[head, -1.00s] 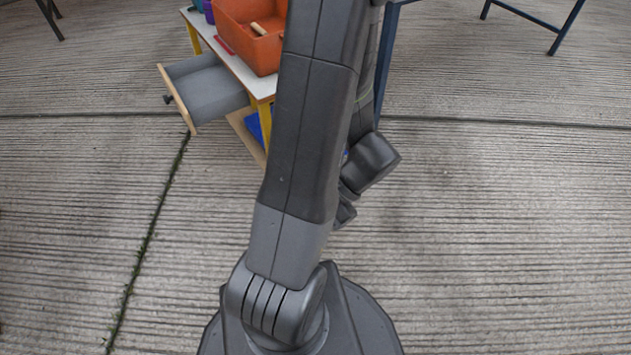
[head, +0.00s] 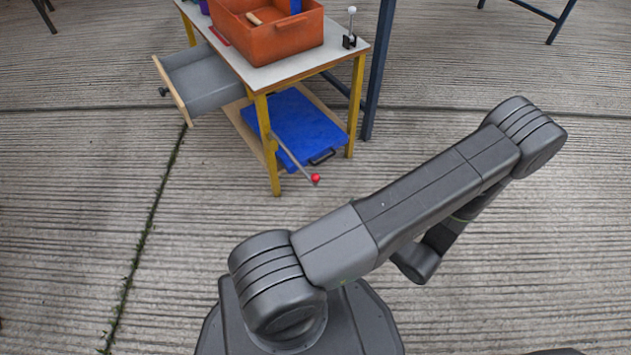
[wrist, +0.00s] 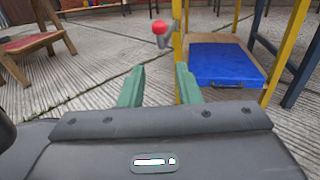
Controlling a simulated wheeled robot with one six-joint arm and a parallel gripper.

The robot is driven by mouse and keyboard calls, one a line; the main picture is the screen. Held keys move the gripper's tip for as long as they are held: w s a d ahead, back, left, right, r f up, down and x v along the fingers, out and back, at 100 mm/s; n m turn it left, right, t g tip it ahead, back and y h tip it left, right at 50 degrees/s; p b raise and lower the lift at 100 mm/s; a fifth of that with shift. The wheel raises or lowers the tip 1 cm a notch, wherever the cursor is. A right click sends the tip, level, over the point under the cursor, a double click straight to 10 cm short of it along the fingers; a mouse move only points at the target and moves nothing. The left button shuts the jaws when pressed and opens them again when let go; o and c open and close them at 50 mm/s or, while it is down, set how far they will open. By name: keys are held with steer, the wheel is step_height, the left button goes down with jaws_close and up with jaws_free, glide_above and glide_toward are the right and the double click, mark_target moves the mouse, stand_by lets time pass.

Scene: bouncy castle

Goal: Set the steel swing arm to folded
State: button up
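The steel swing arm (head: 294,160) is a thin rod with a red ball at its end. In the head view it sticks out from the near yellow leg of the work table, slanting down and right in front of the lower shelf. In the wrist view the swing arm (wrist: 166,41) shows end-on, its red ball above and between my fingertips, some way beyond them. My gripper (wrist: 159,80) has its two green fingers apart with nothing between them. The gripper is not clearly seen in the head view.
The table (head: 262,76) carries an orange bin (head: 275,42) and a small upright lever (head: 350,28). Its grey drawer (head: 207,84) is pulled out at left. A blue case (head: 300,125) lies on the lower shelf. A blue post stands behind; the concrete floor in front is clear.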

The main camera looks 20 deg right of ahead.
mark_target(315, 182)
steer(key=b+x, duration=0.3)
steer(key=x, duration=1)
steer(key=shift+w+a, duration=0.15)
steer(key=shift+w, duration=0.15)
steer(key=shift+c, duration=0.4)
jaws_close()
